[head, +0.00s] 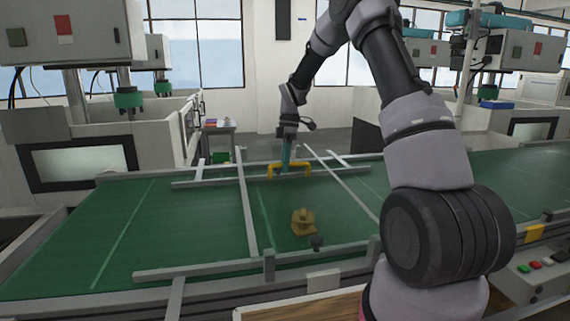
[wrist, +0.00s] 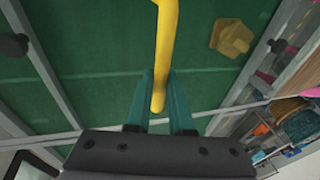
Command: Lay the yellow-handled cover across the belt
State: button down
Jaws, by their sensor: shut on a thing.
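The cover's yellow handle (head: 274,168) is a bracket-shaped bar over the far half of the green belt (head: 155,230). My gripper (head: 286,165) points down at it from above, its teal fingers around the bar. In the wrist view, the yellow handle (wrist: 165,40) runs between the two fingers of my gripper (wrist: 158,95), which are shut on it. The cover's panel below the handle is hard to tell from the green belt, so I cannot see whether it touches anything.
Grey rails (head: 247,215) cross and edge the belt. A brass-coloured part (head: 303,224) sits on the belt nearer me, and shows at the upper right in the wrist view (wrist: 232,38). White machines (head: 65,150) stand behind. A button box (head: 540,268) is at front right.

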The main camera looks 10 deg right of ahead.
jog(key=shift+f, duration=0.45)
jog(key=c, duration=0.7)
grip_release()
jog(key=v, duration=1.1)
